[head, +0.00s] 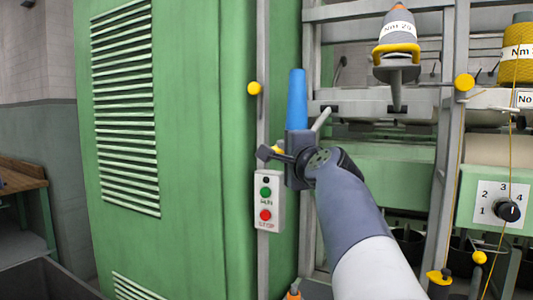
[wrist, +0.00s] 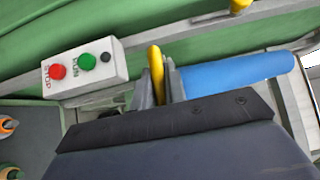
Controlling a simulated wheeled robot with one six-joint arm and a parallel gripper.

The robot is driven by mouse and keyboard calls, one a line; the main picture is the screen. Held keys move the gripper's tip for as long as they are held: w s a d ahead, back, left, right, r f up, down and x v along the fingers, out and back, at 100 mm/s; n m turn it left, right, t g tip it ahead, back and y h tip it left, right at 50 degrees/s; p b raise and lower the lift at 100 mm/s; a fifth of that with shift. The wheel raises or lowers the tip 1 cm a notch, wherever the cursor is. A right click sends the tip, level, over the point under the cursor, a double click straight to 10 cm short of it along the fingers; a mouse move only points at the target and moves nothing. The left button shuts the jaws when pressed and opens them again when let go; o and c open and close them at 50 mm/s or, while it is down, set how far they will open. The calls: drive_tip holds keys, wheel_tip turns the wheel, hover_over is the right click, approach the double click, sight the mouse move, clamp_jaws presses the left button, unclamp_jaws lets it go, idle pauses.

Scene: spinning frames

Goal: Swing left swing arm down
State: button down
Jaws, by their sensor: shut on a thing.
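My gripper (head: 279,153) is in front of the green cabinet's right edge, just above the button box. In the wrist view its two grey fingers (wrist: 160,84) are closed around a yellow piece (wrist: 156,66). The piece also shows in the head view (head: 278,150), mostly hidden by the fingers. It seems to be the handle of the left swing arm, whose grey bar (head: 321,119) slants up to the right behind my wrist. A blue tube (head: 297,98) stands upright behind my gripper; in the wrist view it lies right of the fingers (wrist: 238,72).
The button box (head: 269,203) with green and red buttons is close below my gripper. A yellow knob (head: 254,88) is on the post above. To the right are a labelled grey bobbin (head: 397,27), another yellow knob (head: 464,82) and a dial panel (head: 497,204).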

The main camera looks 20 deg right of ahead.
drive_tip(key=c, duration=1.5)
unclamp_jaws()
drive_tip(key=shift+o, duration=0.2)
